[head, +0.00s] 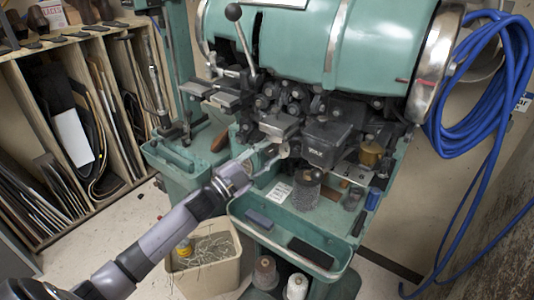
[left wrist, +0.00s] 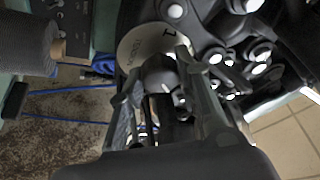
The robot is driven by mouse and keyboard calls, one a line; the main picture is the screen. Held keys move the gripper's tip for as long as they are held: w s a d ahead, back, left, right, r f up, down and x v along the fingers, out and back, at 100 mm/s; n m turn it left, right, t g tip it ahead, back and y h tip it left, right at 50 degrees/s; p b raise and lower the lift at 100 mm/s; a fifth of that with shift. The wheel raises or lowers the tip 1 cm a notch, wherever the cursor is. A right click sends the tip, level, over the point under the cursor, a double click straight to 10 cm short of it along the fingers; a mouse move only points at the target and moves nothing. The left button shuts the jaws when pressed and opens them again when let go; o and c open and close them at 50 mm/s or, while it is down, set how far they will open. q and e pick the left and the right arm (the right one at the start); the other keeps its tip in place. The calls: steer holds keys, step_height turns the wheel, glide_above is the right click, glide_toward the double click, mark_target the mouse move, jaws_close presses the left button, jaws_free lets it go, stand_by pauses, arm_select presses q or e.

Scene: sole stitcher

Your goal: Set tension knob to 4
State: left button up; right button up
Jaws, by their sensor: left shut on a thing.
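The tension knob (left wrist: 160,76) is a dark rounded knob in front of a pale round dial plate (left wrist: 137,44) in the left wrist view. The plate bears the word TENSION and a digit 1 at its upper right; its other marks are hidden. My left gripper (left wrist: 163,92) is shut on the knob, one finger on each side. The knob's pointer setting cannot be read.
A green tray (head: 262,232) with small items lies below the dial. A wire brush-like cylinder (head: 306,190) stands close to the right of my gripper. A bin of scraps (head: 235,270) is below. Blue hose (head: 470,110) hangs at the right.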

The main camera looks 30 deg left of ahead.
arm_select(q)
steer(key=o, duration=1.1)
steer(key=v, duration=1.2)
